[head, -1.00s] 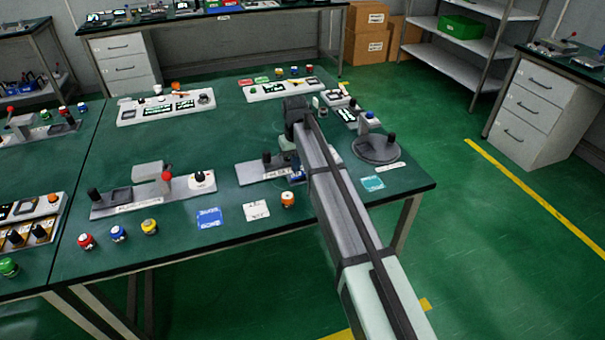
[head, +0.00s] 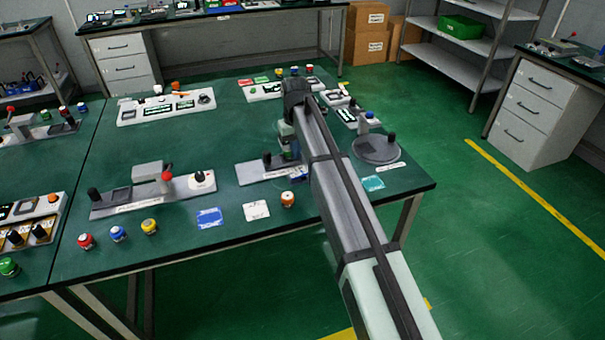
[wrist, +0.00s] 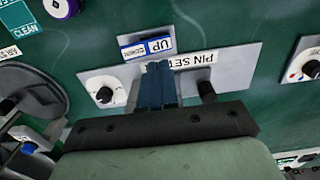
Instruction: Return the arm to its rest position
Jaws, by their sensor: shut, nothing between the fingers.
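My arm reaches over the green table from the lower right in the head view. My gripper (wrist: 158,68) shows in the wrist view as two blue fingers pressed together with nothing between them. It is over the grey plate (wrist: 232,65) marked PIN SET, and its fingers hide the plate's middle. The plate carries a white dial (wrist: 105,90) on one side and a black knob (wrist: 207,88) on the other. A blue and white UP label (wrist: 147,46) lies by it. Whether the fingertips touch the plate cannot be told. In the head view my arm partly hides this plate (head: 250,174).
A round grey disc with a black knob (head: 376,149) stands right of my arm. A lever plate (head: 135,197) stands to the left. White panels (head: 165,110) line the table's back. Red, blue and yellow buttons (head: 118,233) lie near the front edge.

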